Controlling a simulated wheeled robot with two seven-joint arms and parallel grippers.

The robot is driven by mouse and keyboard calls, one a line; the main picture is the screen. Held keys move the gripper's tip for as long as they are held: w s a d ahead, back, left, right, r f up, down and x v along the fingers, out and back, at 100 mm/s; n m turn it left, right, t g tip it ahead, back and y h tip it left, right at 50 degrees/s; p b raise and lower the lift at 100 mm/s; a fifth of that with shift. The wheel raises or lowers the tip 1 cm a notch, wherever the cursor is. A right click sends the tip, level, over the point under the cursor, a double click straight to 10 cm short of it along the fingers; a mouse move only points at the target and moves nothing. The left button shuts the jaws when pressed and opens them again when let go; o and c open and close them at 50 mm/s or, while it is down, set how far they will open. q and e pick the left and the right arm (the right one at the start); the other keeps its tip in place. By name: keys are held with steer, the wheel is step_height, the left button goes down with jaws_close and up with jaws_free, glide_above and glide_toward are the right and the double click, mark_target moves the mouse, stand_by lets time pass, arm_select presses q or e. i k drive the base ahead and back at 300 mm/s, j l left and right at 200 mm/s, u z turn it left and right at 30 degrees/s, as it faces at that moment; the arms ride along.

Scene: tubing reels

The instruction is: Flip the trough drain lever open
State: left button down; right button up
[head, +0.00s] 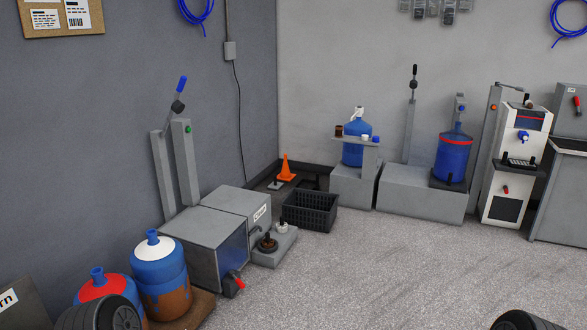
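A small red-handled lever (238,281) sits on a dark fitting at the lower front corner of a grey box-shaped trough (205,240), low and near the floor. The handle slants down to the right; whether the drain is open or closed I cannot tell. No label on the lever is readable.
Blue jugs, one with a white collar (154,247) and one with a red collar (101,285), stand left of the trough. A black crate (310,212) and an orange cone (287,168) are behind right. Grey floor (390,265) is clear in the middle.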

mark_target(240, 284)
steer(key=i, duration=3.7)
steer(key=u, duration=0.5)
